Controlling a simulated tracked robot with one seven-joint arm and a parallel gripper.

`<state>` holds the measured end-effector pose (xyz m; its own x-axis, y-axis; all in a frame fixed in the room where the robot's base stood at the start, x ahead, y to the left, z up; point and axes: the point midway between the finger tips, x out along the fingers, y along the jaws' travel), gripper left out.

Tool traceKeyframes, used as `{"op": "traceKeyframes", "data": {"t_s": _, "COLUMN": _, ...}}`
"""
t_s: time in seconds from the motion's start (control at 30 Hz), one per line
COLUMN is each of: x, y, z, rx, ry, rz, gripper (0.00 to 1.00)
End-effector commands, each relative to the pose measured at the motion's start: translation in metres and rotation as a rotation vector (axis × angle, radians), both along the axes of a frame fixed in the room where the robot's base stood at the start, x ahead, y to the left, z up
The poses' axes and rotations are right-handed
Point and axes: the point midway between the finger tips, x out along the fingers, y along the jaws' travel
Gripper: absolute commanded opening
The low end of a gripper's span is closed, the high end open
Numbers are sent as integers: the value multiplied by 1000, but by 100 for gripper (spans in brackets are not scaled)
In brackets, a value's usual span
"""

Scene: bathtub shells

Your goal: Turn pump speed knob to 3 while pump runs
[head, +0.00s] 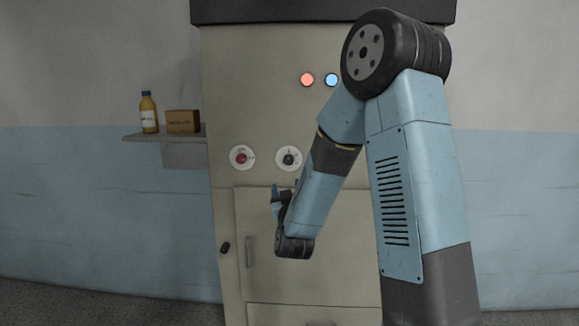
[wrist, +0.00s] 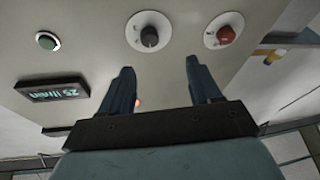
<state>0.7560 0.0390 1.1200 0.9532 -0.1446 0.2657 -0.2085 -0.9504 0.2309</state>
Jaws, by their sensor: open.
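A black knob (head: 288,158) on a round white dial is on the beige cabinet front, beside a red knob (head: 241,158) on a similar dial. I cannot read which is pump speed, nor the dial marks. The wrist view, turned over, shows the black knob (wrist: 149,37) and the red knob (wrist: 226,36) beyond the fingertips. My gripper (wrist: 160,66) is open and empty, its fingers apart from both knobs. In the head view my gripper (head: 280,192) is just below the black knob. A lit display (wrist: 53,90) seems to read 25 l/min upside down.
A green button (wrist: 47,40) is near the display. A red lamp (head: 307,79) and a blue lamp (head: 331,79) glow above. A handled door (head: 262,270) is below the knobs. A wall shelf (head: 165,138) at left bears a yellow bottle (head: 149,113) and a brown box (head: 183,122).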

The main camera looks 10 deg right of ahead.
Motion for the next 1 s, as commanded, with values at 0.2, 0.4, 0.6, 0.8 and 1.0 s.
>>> {"op": "traceKeyframes", "data": {"t_s": 0.2, "x": -2, "y": -6, "z": -11, "rx": -18, "ry": -92, "rz": -61, "gripper": 63}}
{"op": "traceKeyframes", "data": {"t_s": 0.4, "x": 4, "y": -10, "z": -9, "rx": -21, "ry": -113, "rz": -75, "gripper": 63}}
{"op": "traceKeyframes", "data": {"t_s": 0.6, "x": 30, "y": -16, "z": 3, "rx": -20, "ry": -114, "rz": -75, "gripper": 63}}
{"op": "traceKeyframes", "data": {"t_s": 0.8, "x": 62, "y": -24, "z": 16, "rx": -20, "ry": -114, "rz": -76, "gripper": 63}}
{"op": "traceKeyframes", "data": {"t_s": 1.0, "x": 92, "y": -30, "z": 28, "rx": -20, "ry": -113, "rz": -74, "gripper": 63}}
